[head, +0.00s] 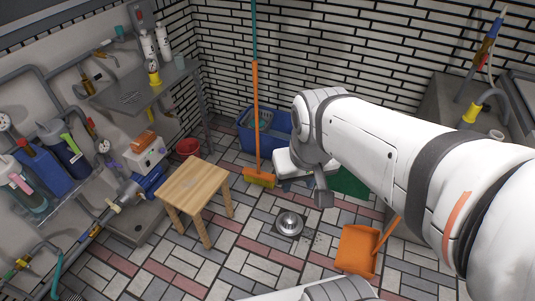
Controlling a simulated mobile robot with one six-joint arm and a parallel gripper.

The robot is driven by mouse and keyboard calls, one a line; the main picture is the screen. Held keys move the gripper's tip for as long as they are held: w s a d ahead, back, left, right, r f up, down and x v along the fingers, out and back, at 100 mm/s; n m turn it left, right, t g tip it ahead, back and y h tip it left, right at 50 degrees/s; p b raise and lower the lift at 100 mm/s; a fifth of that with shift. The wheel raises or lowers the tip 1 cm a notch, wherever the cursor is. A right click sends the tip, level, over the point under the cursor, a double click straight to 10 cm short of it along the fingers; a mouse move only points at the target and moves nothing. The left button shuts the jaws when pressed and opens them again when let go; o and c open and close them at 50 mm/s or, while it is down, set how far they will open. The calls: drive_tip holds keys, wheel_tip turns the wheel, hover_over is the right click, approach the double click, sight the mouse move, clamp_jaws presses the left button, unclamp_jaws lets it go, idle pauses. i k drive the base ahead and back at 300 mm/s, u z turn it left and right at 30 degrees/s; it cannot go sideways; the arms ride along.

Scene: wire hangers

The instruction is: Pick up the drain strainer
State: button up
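The drain strainer (289,222) looks like a round, domed, shiny metal piece. It lies on the tiled floor near the middle of the head view, on or in a dark square floor patch. My arm comes in from the right, and my gripper (323,196) hangs at its end, pointing down. In the picture it is above and to the right of the strainer, apart from it. The gripper is small and seen from behind, so its fingers are not clear and I cannot tell whether they are open.
A wooden stool (196,186) stands left of the strainer. An orange dustpan (356,250) lies to its right. Floor around the strainer is mostly clear.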

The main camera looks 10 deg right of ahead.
sight(289, 223)
drive_tip(key=z, duration=0.15)
drive_tip(key=i, duration=0.9)
drive_tip(key=u, duration=0.05)
